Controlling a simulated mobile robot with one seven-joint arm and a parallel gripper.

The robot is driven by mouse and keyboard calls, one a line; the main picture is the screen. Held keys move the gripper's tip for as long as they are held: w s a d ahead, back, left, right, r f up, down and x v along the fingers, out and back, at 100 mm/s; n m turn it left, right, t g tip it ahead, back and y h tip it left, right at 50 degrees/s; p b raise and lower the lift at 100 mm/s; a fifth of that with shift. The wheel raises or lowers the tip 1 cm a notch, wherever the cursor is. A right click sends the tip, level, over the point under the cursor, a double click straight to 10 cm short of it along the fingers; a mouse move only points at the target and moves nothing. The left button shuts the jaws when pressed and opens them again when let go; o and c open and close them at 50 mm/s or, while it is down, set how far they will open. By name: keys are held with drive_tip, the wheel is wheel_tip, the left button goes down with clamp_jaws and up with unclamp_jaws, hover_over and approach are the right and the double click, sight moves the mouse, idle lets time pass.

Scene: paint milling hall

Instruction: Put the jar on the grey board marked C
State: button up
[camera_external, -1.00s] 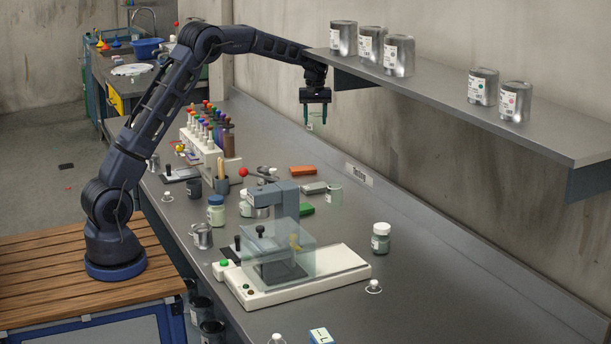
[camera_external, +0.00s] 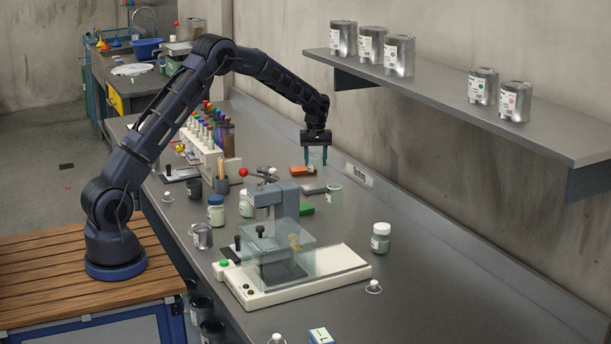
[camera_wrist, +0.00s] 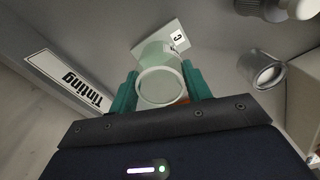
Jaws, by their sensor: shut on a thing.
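The jar (camera_external: 317,157) is clear glass with a faint green tint. My gripper (camera_external: 317,158) is shut on it, with the teal fingers on either side, and holds it upright above the bench near the wall. In the wrist view the jar's round open rim (camera_wrist: 162,85) sits between the fingertips (camera_wrist: 162,88). The grey board (camera_external: 313,189) lies flat on the bench, below and nearer the external camera than the jar. Its marked label shows in the wrist view on the board (camera_wrist: 172,29), partly hidden behind the jar.
An orange board (camera_external: 303,170) lies just behind the grey one, and a green board (camera_external: 306,209) in front. A grey press stand (camera_external: 273,193) is nearer the camera. A shelf with cans (camera_external: 470,110) overhangs at right.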

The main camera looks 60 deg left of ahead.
sight(315, 170)
drive_tip(key=shift+f, duration=2.15)
drive_tip(key=shift+f, duration=0.1)
drive_tip(key=o, duration=1)
drive_tip(key=shift+c, duration=0.2)
wheel_tip(315, 170, up, 12)
